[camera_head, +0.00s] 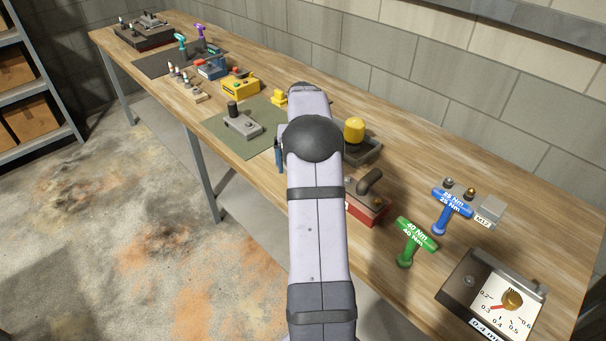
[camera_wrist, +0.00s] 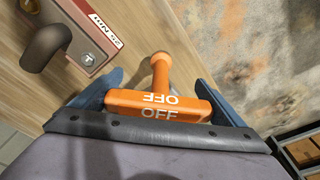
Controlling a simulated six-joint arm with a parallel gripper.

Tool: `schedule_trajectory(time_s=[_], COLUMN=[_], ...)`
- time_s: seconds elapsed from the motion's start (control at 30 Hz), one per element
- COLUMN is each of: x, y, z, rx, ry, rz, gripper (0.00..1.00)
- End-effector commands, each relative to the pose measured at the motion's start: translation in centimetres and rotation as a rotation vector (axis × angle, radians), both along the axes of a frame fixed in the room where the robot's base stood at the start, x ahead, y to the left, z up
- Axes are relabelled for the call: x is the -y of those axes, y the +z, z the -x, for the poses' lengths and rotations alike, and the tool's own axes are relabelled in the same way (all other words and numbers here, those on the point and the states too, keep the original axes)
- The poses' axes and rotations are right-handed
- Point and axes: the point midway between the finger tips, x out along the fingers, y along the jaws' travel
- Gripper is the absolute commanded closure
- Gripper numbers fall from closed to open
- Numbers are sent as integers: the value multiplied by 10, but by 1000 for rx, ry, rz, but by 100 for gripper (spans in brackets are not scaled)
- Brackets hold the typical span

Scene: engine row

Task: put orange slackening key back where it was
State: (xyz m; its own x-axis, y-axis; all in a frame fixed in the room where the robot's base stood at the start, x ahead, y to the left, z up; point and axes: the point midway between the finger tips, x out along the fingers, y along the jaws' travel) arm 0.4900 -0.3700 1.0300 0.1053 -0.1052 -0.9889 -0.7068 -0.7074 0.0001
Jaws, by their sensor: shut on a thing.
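The orange slackening key (camera_wrist: 160,104) is a T-shaped key with "OFF" on its crossbar. In the wrist view it sits between the two blue fingers of my gripper (camera_wrist: 159,84), which is shut on it. Its shank points away from the gripper, over the bench and its edge. I cannot tell how high above the bench it is. In the head view my arm hides the key and most of the gripper; a bit of blue finger (camera_head: 279,155) shows left of the arm.
A red block with a dark handle (camera_head: 368,205) is close by; it also shows in the wrist view (camera_wrist: 85,35). Green (camera_head: 416,234) and blue (camera_head: 452,203) torque keys and a gauge box (camera_head: 490,296) stand right. Teal (camera_head: 181,41) and purple (camera_head: 199,31) keys stand far left.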

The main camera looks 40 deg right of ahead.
Motion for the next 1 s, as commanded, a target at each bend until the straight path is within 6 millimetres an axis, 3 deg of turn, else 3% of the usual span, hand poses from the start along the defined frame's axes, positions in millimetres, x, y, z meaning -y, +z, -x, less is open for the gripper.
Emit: schedule_trajectory(time_s=[0.27,0.6,1.0], x=[1,1,1], y=[-6,-37,-42], z=[-1,0,-1], rx=[2,2,4], ry=[0,0,0], rz=[2,2,4], gripper=[33,33,33])
